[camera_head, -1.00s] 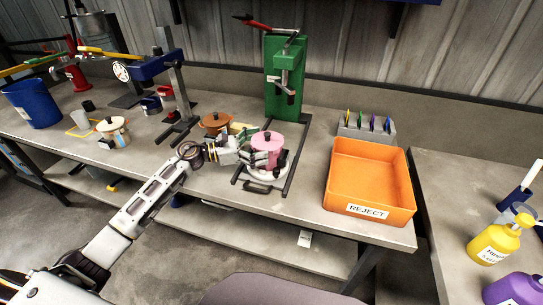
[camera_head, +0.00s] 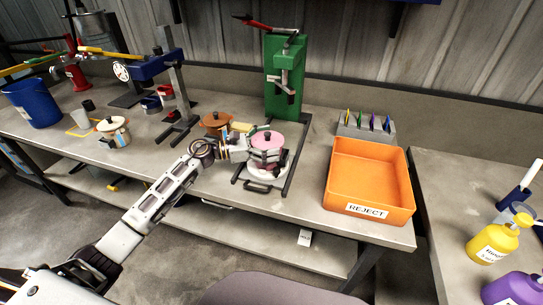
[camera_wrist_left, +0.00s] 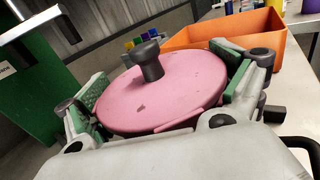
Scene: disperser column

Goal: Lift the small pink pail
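The small pink pail (camera_head: 267,141) has a round pink lid with a dark knob. It stands at the green press, over a round pale base (camera_head: 262,174); whether it touches the base is hidden. My left gripper (camera_head: 266,156) reaches in from the left, with its fingers around the pail's sides below the lid. In the left wrist view the pink lid (camera_wrist_left: 160,95) fills the space between the green finger pads (camera_wrist_left: 162,100), which sit close against both sides. The pail's lower body is mostly hidden. My right gripper is not in view.
The green press (camera_head: 284,80) stands behind the pail, its dark frame (camera_head: 293,165) around it. A brown-lidded pot (camera_head: 216,120) is close behind my left gripper. The orange REJECT bin (camera_head: 368,180) stands to the right. A cream pot (camera_head: 114,130) stands to the left.

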